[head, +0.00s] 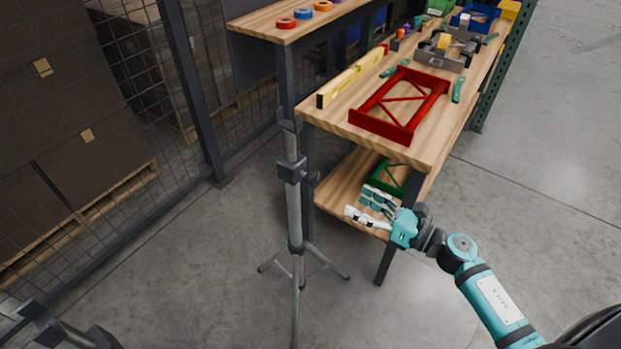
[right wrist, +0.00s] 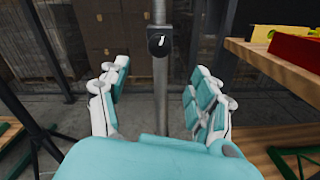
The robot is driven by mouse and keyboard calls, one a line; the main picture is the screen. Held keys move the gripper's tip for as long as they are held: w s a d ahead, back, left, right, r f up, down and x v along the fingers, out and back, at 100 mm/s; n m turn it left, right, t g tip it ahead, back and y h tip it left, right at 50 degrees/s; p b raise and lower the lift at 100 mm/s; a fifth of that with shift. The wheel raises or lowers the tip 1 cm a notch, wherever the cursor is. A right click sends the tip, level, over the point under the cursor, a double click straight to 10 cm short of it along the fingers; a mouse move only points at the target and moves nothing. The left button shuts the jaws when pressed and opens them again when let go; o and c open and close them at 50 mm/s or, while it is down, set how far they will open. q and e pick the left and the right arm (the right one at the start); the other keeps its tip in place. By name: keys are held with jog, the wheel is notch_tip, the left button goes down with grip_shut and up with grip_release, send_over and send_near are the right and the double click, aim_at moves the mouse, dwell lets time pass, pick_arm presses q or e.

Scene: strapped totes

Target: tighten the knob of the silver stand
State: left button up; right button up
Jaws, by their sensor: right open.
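The silver stand (head: 294,215) is an upright metal pole on tripod legs, left of the workbench. A dark clamp collar (head: 291,170) sits partway up the pole, and its dark knob (head: 312,178) sticks out to the right. In the right wrist view the knob (right wrist: 159,42) is black with a white mark, in front of the pole (right wrist: 160,95). My right gripper (head: 358,204) is open and empty, right of the stand and apart from it. In the wrist view its fingers (right wrist: 158,98) frame the pole, with the knob ahead and above. My left gripper is out of view.
The wooden workbench (head: 421,145) holds a red frame (head: 382,130), a yellow level (head: 350,78) and tools. Its lower shelf (head: 335,188), with a green frame (head: 388,174), is close to my right gripper. A mesh fence (head: 245,112) stands behind.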

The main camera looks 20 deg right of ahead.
aim_at(317, 182)
jog(key=p+x, duration=0.2)
jog(key=x, duration=1)
jog(key=shift+a, duration=0.15)
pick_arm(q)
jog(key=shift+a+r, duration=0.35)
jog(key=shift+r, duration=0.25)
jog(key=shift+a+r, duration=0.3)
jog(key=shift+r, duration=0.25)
pick_arm(e)
jog(key=shift+w+a, duration=0.45)
jog(key=shift+w, duration=0.1)
jog(key=shift+c, duration=0.3)
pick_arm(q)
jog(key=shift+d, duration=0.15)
pick_arm(e)
jog(key=c, duration=1.1)
